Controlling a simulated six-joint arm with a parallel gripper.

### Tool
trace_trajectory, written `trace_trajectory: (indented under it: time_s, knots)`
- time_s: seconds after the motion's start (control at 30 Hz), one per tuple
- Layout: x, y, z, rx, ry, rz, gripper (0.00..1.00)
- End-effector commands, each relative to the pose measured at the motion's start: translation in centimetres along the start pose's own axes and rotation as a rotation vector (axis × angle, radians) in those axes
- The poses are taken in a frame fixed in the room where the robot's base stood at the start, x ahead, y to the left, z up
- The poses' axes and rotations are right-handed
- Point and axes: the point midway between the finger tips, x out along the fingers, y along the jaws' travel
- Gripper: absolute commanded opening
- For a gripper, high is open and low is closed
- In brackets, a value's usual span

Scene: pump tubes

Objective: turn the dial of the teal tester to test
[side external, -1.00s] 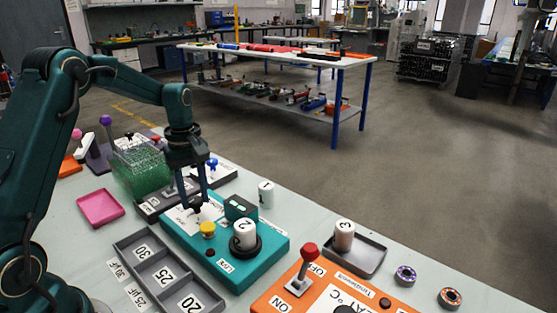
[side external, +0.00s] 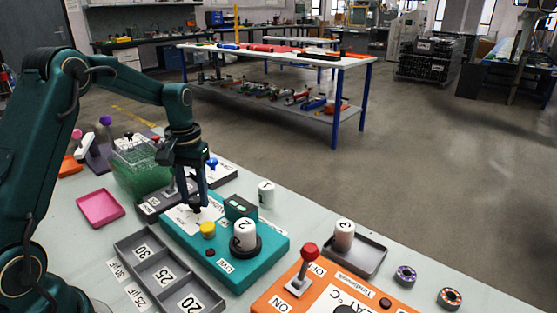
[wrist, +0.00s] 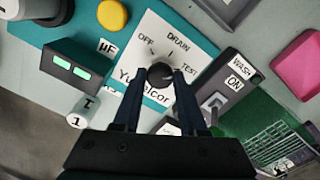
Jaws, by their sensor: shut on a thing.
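The teal tester (side external: 262,268) lies on the bench in the side view, and its teal edge (wrist: 30,28) also shows in the wrist view. Its white dial plate carries the marks OFF, DRAIN and TEST. The dark dial (wrist: 160,74) sits between my fingertips in the wrist view. My gripper (side external: 194,207) points down onto the dial and is shut on it; it also shows in the wrist view (wrist: 160,80). The dial's pointer is too hard to make out to tell which mark it faces. TEST is by the right finger in the wrist view.
On the tester are a yellow button (side external: 208,229), a white tube marked 2 (side external: 245,233) and a dark box with green windows (side external: 240,207). A grey WASH unit (wrist: 222,75) and a green rack (wrist: 250,125) stand close by. An orange device (side external: 275,297) is in front.

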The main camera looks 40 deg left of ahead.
Motion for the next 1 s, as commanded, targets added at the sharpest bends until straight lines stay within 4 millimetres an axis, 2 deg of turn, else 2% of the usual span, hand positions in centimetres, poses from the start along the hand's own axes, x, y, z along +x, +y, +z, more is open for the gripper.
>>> trace_trajectory:
  time_s: [0.4,1.0]
  knots:
    - [-0.08,0.00,-0.06,0.224,0.003,0.000,0.00]
    - [-0.09,0.01,-0.08,0.268,0.004,0.000,0.00]
